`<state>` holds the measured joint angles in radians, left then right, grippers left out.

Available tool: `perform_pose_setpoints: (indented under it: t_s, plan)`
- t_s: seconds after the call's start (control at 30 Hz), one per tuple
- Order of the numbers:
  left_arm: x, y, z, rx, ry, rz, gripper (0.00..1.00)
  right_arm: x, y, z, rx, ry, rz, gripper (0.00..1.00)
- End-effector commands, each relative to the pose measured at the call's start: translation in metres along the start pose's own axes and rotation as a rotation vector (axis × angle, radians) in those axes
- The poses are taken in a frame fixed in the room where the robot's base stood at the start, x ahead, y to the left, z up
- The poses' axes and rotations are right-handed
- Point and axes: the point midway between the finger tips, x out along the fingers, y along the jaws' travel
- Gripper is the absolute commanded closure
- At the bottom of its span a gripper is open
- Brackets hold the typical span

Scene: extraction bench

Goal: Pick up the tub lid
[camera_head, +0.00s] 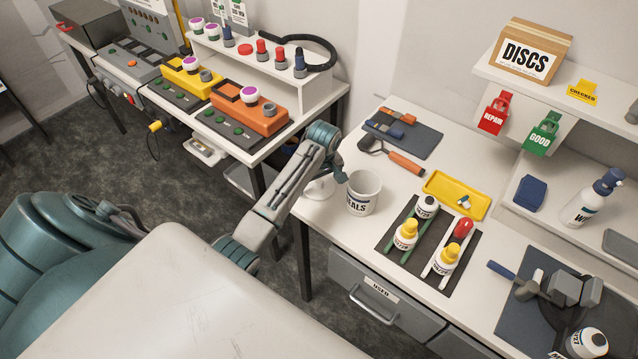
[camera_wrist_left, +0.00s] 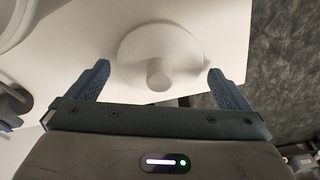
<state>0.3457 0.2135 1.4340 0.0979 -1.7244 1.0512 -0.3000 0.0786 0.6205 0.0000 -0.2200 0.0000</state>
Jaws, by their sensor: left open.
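The tub lid (camera_wrist_left: 160,48) is a white disc with a round knob, lying on the white bench near its edge. In the left wrist view it sits between and just beyond the fingertips of my left gripper (camera_wrist_left: 158,68), which is open and empty. The blue fingers stand apart on either side of the knob. In the head view the lid (camera_head: 318,189) shows at the bench's left corner, partly hidden by my left gripper (camera_head: 338,172). The white tub (camera_head: 362,193) stands open just right of it, its label partly readable as "ALS". My right gripper is not in view.
A dark rack mat (camera_head: 403,252) with several bottles and a yellow tray (camera_head: 440,190) lie right of the tub. A tool with an orange handle (camera_head: 406,163) lies behind it. The bench edge drops to the floor beside the lid.

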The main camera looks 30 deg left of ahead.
Motion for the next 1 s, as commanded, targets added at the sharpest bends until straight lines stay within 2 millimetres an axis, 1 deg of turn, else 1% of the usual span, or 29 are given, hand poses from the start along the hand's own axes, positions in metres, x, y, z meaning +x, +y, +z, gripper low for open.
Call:
perform_pose_setpoints:
  t_s: [0.23,0.37,0.4,0.43,0.67,0.77,0.87,1.0]
  plan:
    - [0.003,0.000,0.000,0.000,0.000,0.001,0.00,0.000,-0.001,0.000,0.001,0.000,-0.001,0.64]
    - [0.003,0.000,0.000,0.000,0.000,0.001,0.26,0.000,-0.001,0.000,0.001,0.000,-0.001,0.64]
    - [0.003,0.000,0.000,0.001,0.000,0.001,0.33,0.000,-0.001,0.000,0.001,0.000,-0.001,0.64]
    - [0.003,0.000,0.000,0.001,0.000,0.001,0.36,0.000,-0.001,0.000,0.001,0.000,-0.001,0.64]
    - [0.002,0.000,0.000,0.001,0.001,0.001,0.36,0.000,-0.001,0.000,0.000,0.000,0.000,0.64]
    - [-0.004,0.001,-0.002,0.000,0.002,0.003,0.36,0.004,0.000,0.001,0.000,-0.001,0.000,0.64]
    - [-0.017,0.001,-0.004,0.001,0.004,0.006,0.36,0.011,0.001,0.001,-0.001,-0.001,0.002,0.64]
    - [-0.046,0.001,-0.007,0.001,0.004,0.006,0.36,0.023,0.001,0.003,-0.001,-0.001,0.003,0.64]
